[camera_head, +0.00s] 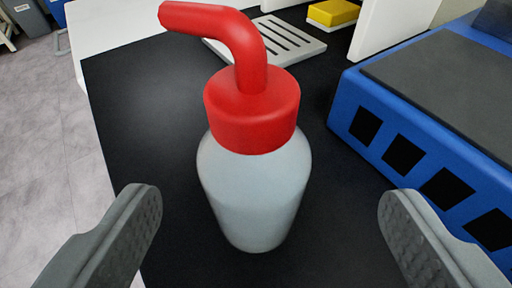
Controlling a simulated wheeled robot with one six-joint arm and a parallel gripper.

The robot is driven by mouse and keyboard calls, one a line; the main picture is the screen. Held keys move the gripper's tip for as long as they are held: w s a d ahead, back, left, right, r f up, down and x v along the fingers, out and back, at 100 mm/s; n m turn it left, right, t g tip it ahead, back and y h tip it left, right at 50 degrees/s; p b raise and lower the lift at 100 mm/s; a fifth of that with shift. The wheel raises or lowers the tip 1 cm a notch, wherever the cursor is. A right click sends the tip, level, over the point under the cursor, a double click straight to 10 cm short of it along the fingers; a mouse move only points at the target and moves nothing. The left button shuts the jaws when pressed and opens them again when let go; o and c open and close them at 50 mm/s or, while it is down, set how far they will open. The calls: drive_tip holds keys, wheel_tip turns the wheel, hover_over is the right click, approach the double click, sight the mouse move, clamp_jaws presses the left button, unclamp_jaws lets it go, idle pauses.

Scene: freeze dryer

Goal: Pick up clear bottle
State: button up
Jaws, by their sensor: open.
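A pale, translucent wash bottle (255,190) with a red cap and a bent red spout stands upright on a black bench top (140,110). The spout points to the upper left. It is the only bottle in view. My gripper (270,215) is open, with one grey finger low at the left and the other low at the right. The bottle stands between the two fingers in the picture, with a gap on each side. Neither finger touches it.
A blue machine (430,120) with dark square openings stands close on the right. A pale slotted tray (290,40) lies behind the bottle. A yellow block (333,12) sits at the back beside a white panel (390,30). The bench left of the bottle is clear.

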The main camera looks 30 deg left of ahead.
sight(268, 189)
drive_tip(key=shift+x, duration=1.6)
drive_tip(key=shift+a+x, duration=0.15)
drive_tip(key=shift+x, duration=1.15)
drive_tip(key=shift+a+x, duration=0.15)
drive_tip(key=shift+x, duration=1.15)
drive_tip(key=shift+s, duration=0.25)
drive_tip(key=shift+c, duration=0.4)
drive_tip(key=c, duration=1.1)
drive_tip(key=shift+r, duration=0.1)
drive_tip(key=shift+c, duration=0.2)
